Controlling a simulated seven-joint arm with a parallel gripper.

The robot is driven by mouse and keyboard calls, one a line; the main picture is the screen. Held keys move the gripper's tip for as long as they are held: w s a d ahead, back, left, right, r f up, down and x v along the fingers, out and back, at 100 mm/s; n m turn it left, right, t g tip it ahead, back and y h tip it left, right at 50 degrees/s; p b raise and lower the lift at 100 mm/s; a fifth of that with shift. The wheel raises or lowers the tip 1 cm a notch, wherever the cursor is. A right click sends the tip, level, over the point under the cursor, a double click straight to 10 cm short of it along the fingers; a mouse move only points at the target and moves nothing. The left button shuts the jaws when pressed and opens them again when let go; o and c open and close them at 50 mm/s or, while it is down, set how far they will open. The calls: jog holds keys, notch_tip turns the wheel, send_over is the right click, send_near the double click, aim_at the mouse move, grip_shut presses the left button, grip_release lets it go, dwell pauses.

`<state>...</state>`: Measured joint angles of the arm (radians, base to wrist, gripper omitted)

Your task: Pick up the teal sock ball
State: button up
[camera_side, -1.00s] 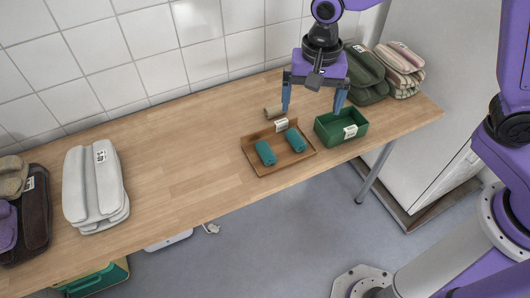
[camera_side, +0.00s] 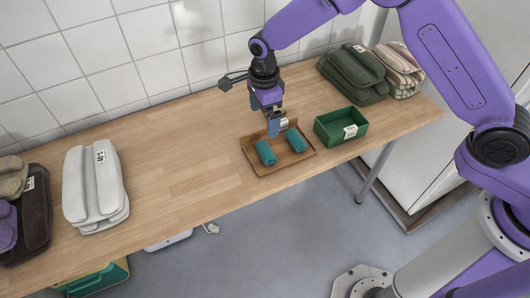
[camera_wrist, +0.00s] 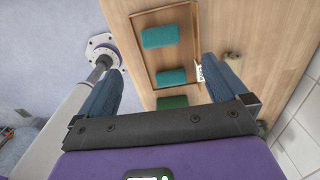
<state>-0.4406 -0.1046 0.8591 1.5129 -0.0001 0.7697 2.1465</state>
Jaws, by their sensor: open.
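Two teal sock balls lie apart in a shallow wooden tray (camera_side: 262,171) on the table. The left sock ball (camera_side: 265,152) and right sock ball (camera_side: 296,140) both show in the side view. In the wrist view they appear as an upper teal roll (camera_wrist: 166,36) and a lower one (camera_wrist: 171,77), inside the tray's rim (camera_wrist: 133,50). My gripper (camera_side: 272,130) is over the tray's back edge in the side view, apart from the socks.
A green box (camera_side: 340,124) stands right of the tray. Folded dark green cloth (camera_side: 350,76) and striped cloth (camera_side: 401,70) lie at the back right. A white folded stack (camera_side: 95,190) lies left. The table between it and the tray is clear.

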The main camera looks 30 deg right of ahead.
aim_at(265, 149)
notch_tip(265, 149, down, 14)
jog(key=shift+d+f, duration=0.1)
dwell(0.5)
jog(key=c, duration=1)
